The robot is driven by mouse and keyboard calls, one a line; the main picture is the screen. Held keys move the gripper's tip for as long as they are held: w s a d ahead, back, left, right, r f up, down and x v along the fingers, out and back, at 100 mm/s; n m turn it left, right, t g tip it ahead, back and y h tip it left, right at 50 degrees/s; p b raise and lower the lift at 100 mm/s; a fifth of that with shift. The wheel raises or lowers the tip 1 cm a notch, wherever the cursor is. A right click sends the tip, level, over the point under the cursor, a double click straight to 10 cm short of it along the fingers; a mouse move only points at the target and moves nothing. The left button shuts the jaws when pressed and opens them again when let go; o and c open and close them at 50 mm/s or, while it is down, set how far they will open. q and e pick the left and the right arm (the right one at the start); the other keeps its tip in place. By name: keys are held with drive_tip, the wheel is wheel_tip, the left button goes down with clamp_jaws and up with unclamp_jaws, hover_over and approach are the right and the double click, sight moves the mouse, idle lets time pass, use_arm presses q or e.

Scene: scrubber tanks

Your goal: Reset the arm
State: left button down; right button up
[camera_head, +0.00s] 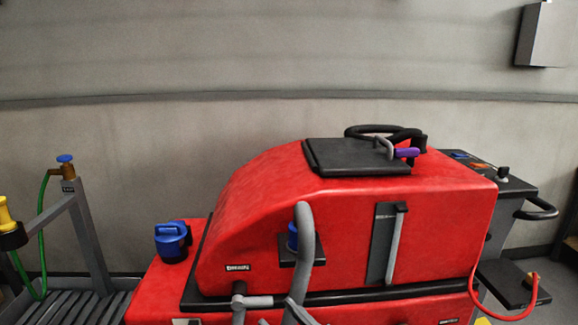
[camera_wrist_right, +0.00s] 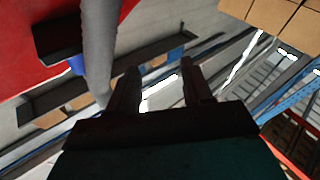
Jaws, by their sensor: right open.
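My right gripper (camera_wrist_right: 158,66) shows in the right wrist view with its two dark fingers apart and nothing between them. I cannot make it out in the head view. My left gripper is in neither view. The red scrubber (camera_head: 260,215) fills the middle of the head view, with a black lid (camera_head: 358,157) on top. A grey hose (camera_head: 306,235) stands at its near side. In the right wrist view a grey hose (camera_wrist_right: 98,45) passes left of the fingers, apart from them in the picture; I cannot tell the depth.
A blue cap (camera_head: 172,240) sits on the scrubber's low left end. A grey cart (camera_head: 88,235) with a green hose stands at left. A black shelf (camera_head: 512,284) with a red hose juts out at right. Cardboard boxes (camera_wrist_right: 270,25) show at the wrist view's upper right.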

drive_tip(key=s+d+f+m+g+h, duration=0.4)
drive_tip(key=s+d+f+m+h, duration=0.4)
drive_tip(key=s+d+f+h, duration=0.4)
drive_tip(key=s+d+f, duration=0.4)
drive_tip(key=d+f, duration=0.2)
drive_tip(key=f, duration=0.1)
drive_tip(key=shift+d+f+m, duration=0.15)
drive_tip(key=shift+d+m, duration=0.1)
drive_tip(key=shift+m, duration=0.05)
